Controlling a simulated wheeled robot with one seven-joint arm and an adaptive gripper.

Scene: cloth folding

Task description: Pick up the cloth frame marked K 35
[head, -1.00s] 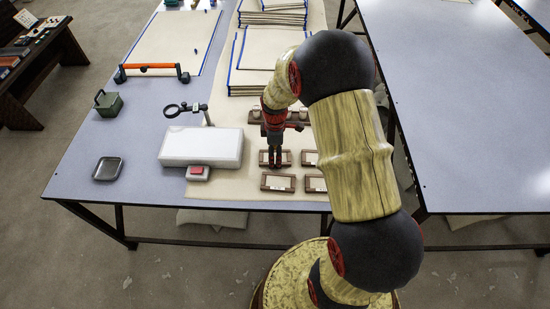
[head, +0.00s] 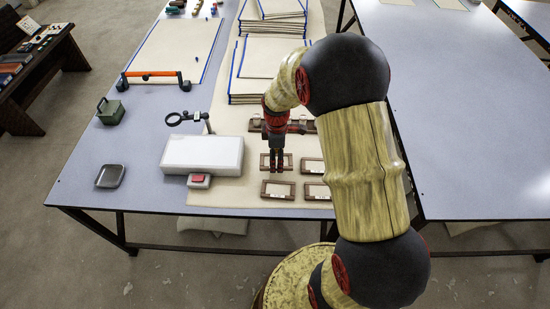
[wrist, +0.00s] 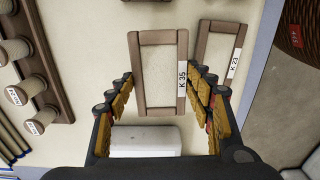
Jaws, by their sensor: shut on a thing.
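The cloth frame marked K 35 (wrist: 182,90) is a brown wooden rectangle around pale cloth, with a white label on one long side. It lies between the two fingers of my gripper (wrist: 161,76) in the wrist view, with a fingertip at each long side. My gripper is shut on it. In the head view my gripper (head: 276,172) points straight down over this frame (head: 264,160), partly covering it. I cannot tell whether the frame is clear of the table. The frame marked K 23 (wrist: 202,42) lies beside it, apart, nearer the table's front edge.
More frames (head: 312,166) lie close on the right. A white box (head: 202,154) and a small block with a red top (head: 199,181) stand to the left. A spool rack (wrist: 52,62) is behind the frame. Stacked cloth (head: 260,62) lies farther back.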

